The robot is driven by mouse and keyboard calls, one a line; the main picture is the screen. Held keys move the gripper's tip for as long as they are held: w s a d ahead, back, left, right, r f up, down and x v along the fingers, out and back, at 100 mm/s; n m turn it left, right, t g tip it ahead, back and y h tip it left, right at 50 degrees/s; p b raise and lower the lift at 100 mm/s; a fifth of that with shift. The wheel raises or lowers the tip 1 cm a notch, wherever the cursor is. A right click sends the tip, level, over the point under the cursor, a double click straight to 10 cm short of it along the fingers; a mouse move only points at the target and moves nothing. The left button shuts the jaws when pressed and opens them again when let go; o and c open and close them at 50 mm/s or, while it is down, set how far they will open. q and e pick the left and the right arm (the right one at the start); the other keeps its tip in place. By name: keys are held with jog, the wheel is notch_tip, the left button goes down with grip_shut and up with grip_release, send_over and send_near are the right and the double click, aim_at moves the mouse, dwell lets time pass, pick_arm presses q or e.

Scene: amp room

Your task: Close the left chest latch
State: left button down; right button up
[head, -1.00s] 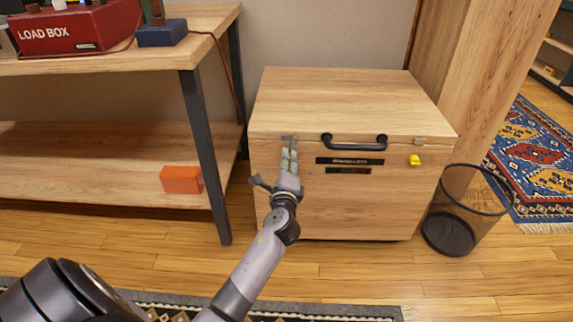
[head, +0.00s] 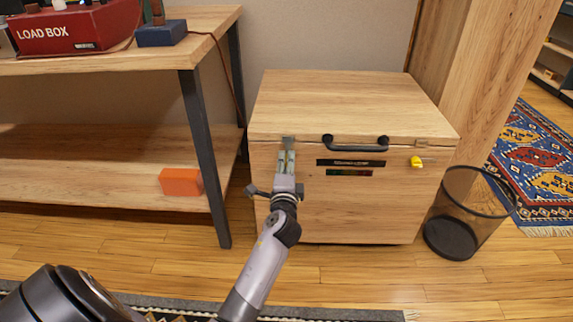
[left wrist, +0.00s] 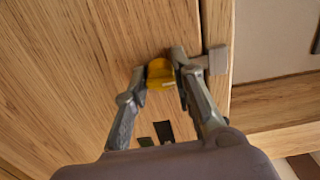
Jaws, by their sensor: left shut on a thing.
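The wooden chest (head: 345,215) stands on the floor with its lid down and a black handle (head: 356,145) on its front. My left gripper (head: 287,150) is at the left of the chest's front, just below the lid edge. In the left wrist view the yellow left latch (left wrist: 160,74) sits between the fingertips of my left gripper (left wrist: 159,70), which is shut on it. A metal catch plate (left wrist: 217,59) is beside the latch at the lid seam. In the head view the gripper hides the left latch. The yellow right latch (head: 416,162) shows clear. My right gripper is not in view.
A wooden shelf bench (head: 120,66) with a dark leg stands left of the chest. An orange box (head: 181,182) lies on its lower shelf. A wire mesh bin (head: 450,240) stands close to the chest's right side. The floor in front is mostly clear.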

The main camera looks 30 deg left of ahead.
pick_arm(q)
jog(key=shift+f, duration=0.1)
jog(key=c, duration=1.3)
grip_release()
jog(key=shift+s, duration=0.1)
jog(key=v, duration=1.2)
